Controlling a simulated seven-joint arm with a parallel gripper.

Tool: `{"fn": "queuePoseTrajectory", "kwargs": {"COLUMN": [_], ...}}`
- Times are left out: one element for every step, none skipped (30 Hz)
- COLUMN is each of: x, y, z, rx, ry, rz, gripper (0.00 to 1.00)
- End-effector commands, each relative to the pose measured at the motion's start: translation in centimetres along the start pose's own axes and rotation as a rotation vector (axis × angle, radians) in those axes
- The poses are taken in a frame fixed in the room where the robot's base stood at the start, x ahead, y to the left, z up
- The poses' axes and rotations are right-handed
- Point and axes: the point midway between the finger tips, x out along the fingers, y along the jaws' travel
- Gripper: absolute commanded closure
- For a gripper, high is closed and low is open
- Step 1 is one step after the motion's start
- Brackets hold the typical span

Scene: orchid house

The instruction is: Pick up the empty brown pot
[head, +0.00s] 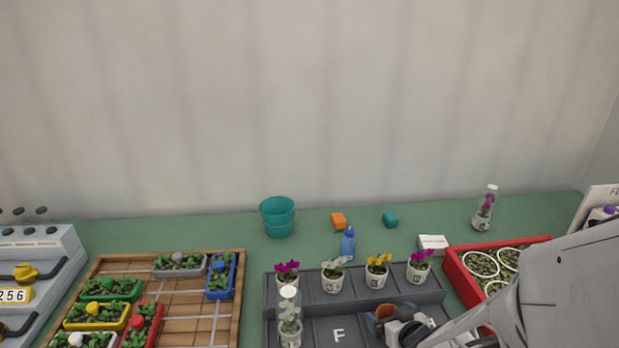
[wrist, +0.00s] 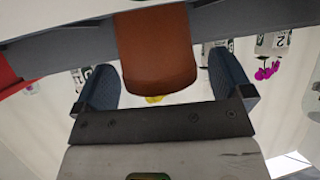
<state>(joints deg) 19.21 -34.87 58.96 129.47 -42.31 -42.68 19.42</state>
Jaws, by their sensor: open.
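The brown pot (head: 384,311) is in the grey tray (head: 350,298), to the right of the letter F, and is partly hidden by my gripper in the head view. In the wrist view the brown pot (wrist: 155,55) lies between the two dark blue finger pads, with a visible gap on each side. My gripper (wrist: 162,78) is open around it and holds nothing. It also shows in the head view (head: 389,318). The inside of the pot is not clear.
Several white labelled pots with orchids (head: 378,272) stand along the tray's back row; one with a clear cover (head: 290,325) stands at front left. A red crate (head: 463,276) is close on the right. A teal bucket (head: 278,221) and blue bottle (head: 348,246) stand behind.

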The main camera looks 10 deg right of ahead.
Motion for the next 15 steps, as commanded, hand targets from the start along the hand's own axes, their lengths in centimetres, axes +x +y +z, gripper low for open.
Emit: {"fn": "queuePoseTrajectory", "kwargs": {"x": [0.29,0.40,0.50,0.56,0.59,0.61,0.61,0.60,0.60,0.59,0.59,0.59,0.59,0.59,0.58], "y": [-0.06,-0.05,-0.04,-0.04,-0.03,-0.02,-0.02,-0.02,-0.01,-0.02,-0.02,-0.02,-0.01,-0.02,-0.02], "z": [0.07,0.07,0.06,0.04,0.03,0.03,0.02,0.02,0.02,0.02,0.03,0.02,0.02,0.02,0.02], "rx": [0.000,0.000,0.000,0.000,0.000,0.000,0.000,0.000,0.000,0.000,0.000,0.000,0.000,0.000,0.000], "ry": [-0.001,-0.001,-0.001,-0.001,0.000,0.000,0.000,0.000,0.000,0.000,0.000,0.000,0.000,0.000,0.000], "rz": [-0.001,-0.001,-0.001,-0.001,0.000,0.000,0.000,0.000,0.000,0.000,0.000,0.000,0.000,0.000,0.000], "gripper": [0.02,0.02,0.02,0.02,0.02,0.02,0.02,0.02,0.02,0.02,0.02,0.02,0.02,0.02,0.02]}}
